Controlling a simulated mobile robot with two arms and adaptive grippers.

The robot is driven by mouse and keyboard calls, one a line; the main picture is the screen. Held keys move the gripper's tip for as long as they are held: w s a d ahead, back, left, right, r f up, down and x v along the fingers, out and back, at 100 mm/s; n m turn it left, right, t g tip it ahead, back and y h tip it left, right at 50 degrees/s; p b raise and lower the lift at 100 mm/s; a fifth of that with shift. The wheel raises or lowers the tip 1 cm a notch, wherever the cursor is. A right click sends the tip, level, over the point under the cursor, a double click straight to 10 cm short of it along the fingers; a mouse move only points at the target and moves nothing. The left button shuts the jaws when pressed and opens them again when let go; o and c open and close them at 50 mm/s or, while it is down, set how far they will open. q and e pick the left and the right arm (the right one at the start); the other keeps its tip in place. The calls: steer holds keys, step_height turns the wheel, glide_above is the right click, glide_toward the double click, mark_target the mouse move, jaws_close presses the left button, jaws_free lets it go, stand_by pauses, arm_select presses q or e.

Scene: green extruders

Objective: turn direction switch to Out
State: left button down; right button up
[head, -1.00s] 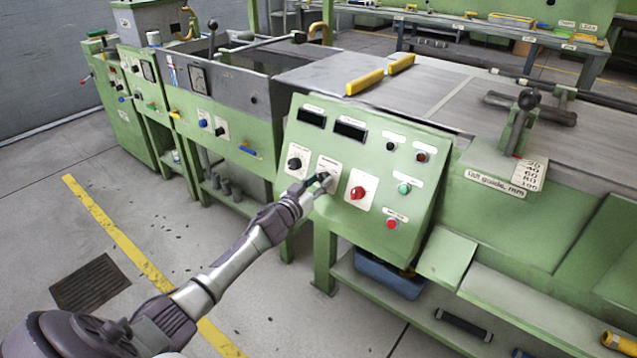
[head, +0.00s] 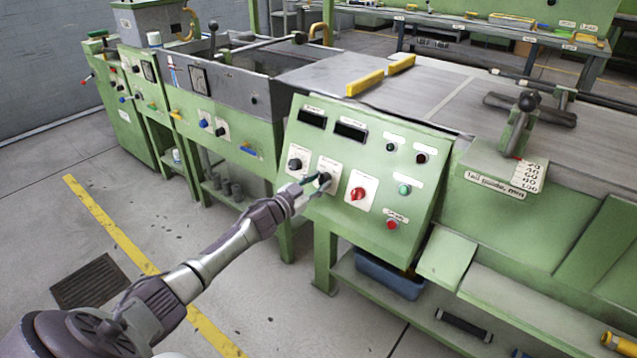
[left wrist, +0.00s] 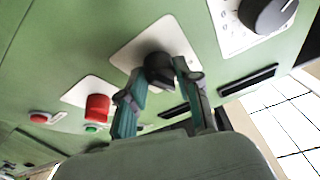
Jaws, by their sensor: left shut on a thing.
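The control panel (head: 372,150) is green and sloped. The direction switch (head: 325,177), a small black knob on a white plate, sits in its middle-left part. My left gripper (head: 317,184) reaches it from the lower left, with its two greenish fingers at the knob. In the left wrist view the same knob (left wrist: 158,66) lies between the fingertips of my left gripper (left wrist: 159,76), which is shut on it. The plate's markings are too small or covered, so I cannot read the knob's setting. My right gripper is not in view.
Another black knob (head: 295,164) is close on the left and a red knob (head: 358,193) close on the right. Green (head: 405,189) and red (head: 392,224) buttons are farther right. Two dark displays (head: 350,131) are above. Floor in front of the panel is free.

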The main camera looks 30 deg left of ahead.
arm_select(q)
steer(key=m+h, duration=0.1)
steer(key=m, duration=0.1)
steer(key=m+g+h, duration=0.1)
steer(key=m, duration=0.2)
steer(key=m+h, duration=0.1)
steer(key=m, duration=0.2)
steer(key=shift+a+r+g, duration=0.15)
steer(key=shift+a+g, duration=0.15)
steer(key=shift+g, duration=0.1)
steer(key=m, duration=0.2)
steer(key=m+g, duration=0.1)
steer(key=m, duration=0.1)
steer(key=shift+w+r+m+g+h+p, duration=0.1)
steer(key=shift+m+g+h+p, duration=0.2)
steer(key=shift+m+h+p, duration=0.1)
steer(key=shift+m, duration=0.3)
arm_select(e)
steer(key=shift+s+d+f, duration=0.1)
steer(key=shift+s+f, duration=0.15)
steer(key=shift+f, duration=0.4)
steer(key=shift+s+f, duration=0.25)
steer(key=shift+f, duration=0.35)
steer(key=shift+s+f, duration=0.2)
arm_select(q)
steer(key=c, duration=0.8)
jaws_free()
steer(key=shift+a, duration=0.15)
steer(key=v, duration=1.2)
steer(key=shift+w+r, duration=0.1)
